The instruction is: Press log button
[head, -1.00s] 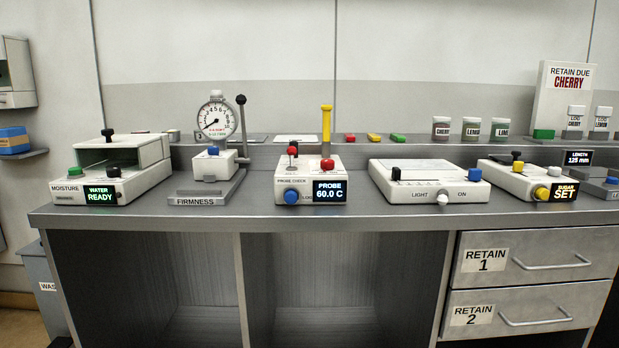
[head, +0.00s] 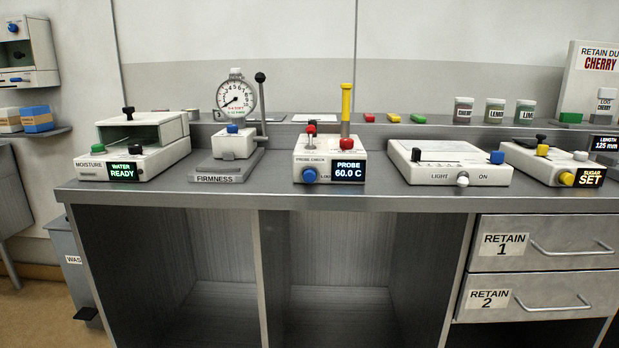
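The probe check box (head: 330,150) stands near the middle of the bench in the head view. Its display (head: 348,170) reads "PROBE 60.0 C". A round blue button (head: 309,176) is on its front face, with small lettering beside it that seems to start "LO". A red button (head: 346,144) and a small red-topped lever (head: 310,130) are on its top. A yellow-handled probe (head: 346,103) stands upright behind the red button. Neither of my grippers is in view.
A moisture unit (head: 140,155) and a firmness gauge (head: 236,100) stand to the left. A light box (head: 447,165) and sugar unit (head: 553,162) stand to the right. The bench's front edge (head: 270,200) is clear. Retain drawers (head: 545,243) are below right.

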